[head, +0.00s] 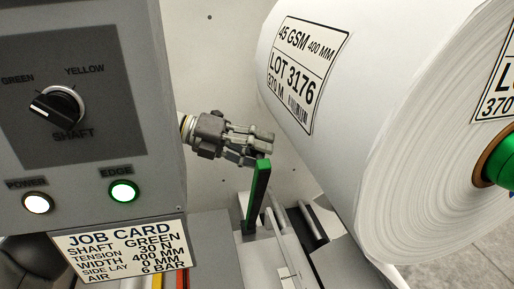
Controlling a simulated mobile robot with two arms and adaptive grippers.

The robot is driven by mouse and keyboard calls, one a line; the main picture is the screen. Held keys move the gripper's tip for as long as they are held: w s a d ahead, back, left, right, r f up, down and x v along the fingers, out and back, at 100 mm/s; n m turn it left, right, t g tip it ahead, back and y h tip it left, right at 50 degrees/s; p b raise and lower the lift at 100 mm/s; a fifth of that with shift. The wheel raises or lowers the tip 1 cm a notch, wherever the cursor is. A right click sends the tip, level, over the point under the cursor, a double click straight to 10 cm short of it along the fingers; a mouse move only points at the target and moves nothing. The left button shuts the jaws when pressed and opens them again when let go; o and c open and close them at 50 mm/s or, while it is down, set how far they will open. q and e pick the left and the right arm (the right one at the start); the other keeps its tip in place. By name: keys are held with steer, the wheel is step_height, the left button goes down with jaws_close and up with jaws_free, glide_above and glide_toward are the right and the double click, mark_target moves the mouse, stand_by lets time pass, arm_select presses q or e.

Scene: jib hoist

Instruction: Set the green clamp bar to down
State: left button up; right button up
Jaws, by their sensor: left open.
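The green clamp bar (261,193) stands nearly upright in the middle of the head view, with a green top and edge and a dark side face. Its lower end sits by the grey machine frame. My left gripper (261,148) comes in from behind the grey control box and points right. It is open, with its fingers just above and beside the top of the bar. I cannot tell whether they touch it. My right gripper is not in view.
A large white paper roll (375,120) fills the right side, close to my left gripper. The grey control box (150,150) stands at left, with a selector knob (58,104), two lit lamps and a job card (122,250). Metal rails (290,245) lie right of the bar.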

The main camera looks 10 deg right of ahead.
arm_select(q)
steer(key=shift+c, duration=0.2)
jaws_close()
steer(key=s+f+m+t+b, duration=0.1)
steer(key=s+f+b, duration=0.3)
steer(key=s, duration=0.5)
steer(key=s+f+m+t+b, duration=0.1)
steer(key=s+f+b, duration=0.4)
steer(key=s+f, duration=0.2)
steer(key=shift+s+d+f+m+y, duration=0.2)
steer(key=shift+s+d+m+y, duration=0.15)
steer(key=shift+s, duration=0.6)
steer(key=shift+a, duration=0.1)
